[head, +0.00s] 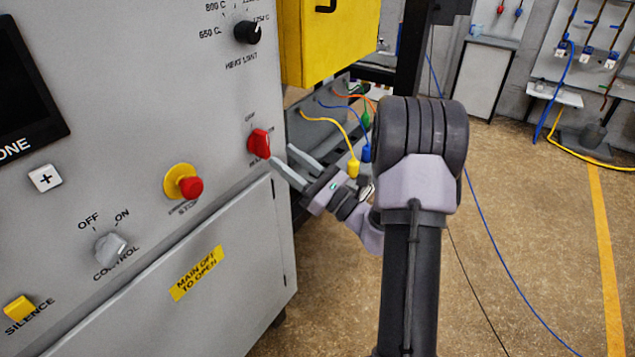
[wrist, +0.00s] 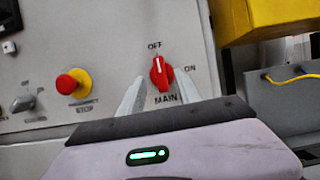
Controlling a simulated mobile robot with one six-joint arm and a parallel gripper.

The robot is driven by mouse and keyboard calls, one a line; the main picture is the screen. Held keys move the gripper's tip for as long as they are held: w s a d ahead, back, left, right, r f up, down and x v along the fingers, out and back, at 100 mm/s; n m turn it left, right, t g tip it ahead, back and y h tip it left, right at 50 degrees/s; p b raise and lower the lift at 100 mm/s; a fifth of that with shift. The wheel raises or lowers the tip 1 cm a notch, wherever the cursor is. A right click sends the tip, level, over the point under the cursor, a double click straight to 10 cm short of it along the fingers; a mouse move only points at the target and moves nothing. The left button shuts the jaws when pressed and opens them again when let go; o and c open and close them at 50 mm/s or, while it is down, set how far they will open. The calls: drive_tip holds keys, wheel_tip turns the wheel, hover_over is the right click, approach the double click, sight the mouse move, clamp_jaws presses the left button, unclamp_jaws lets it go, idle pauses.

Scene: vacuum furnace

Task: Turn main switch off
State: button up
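The main switch (head: 260,143) is a red rotary knob on the grey furnace panel, near the panel's right edge in the head view. In the wrist view the knob (wrist: 159,74) stands between labels OFF above and ON to its right, with MAIN below. Its white mark points up, near OFF. My gripper (head: 281,161) is open just in front of the knob, at its lower right in the head view. In the wrist view the two fingers (wrist: 173,97) are spread on either side below the knob. They appear apart from it, with nothing between them.
A red emergency stop (head: 190,187) on a yellow base sits left of the switch. The control knob (head: 110,247), heat limit knob (head: 247,32) and yellow silence button (head: 20,309) share the panel. A yellow box (head: 330,40) juts out above right, with cables below it.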

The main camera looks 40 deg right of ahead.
drive_tip(key=v, duration=1.1)
drive_tip(key=shift+r, duration=0.1)
